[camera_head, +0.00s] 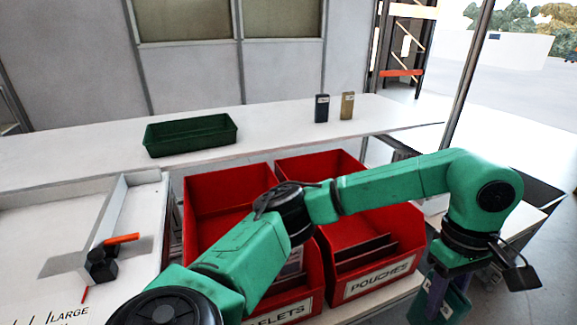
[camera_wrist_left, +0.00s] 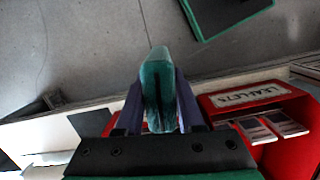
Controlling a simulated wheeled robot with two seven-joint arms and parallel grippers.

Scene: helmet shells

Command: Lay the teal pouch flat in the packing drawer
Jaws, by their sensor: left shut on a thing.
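My left gripper (camera_head: 437,287) hangs at the lower right of the head view, past the right side of the red bins. It is shut on the teal pouch (camera_head: 456,304), whose lower end shows below the fingers. In the left wrist view the pouch (camera_wrist_left: 156,82) stands edge-on between the two fingers, apart from any surface that I can make out. I cannot clearly pick out the packing drawer in either view. My right gripper is not in view.
Two red bins stand side by side, the leaflets bin (camera_head: 215,181) and the pouches bin (camera_head: 377,283), which holds several dark flat items. A green tray (camera_head: 190,147) and two small boxes (camera_head: 321,108) (camera_head: 347,106) stand on the back table.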

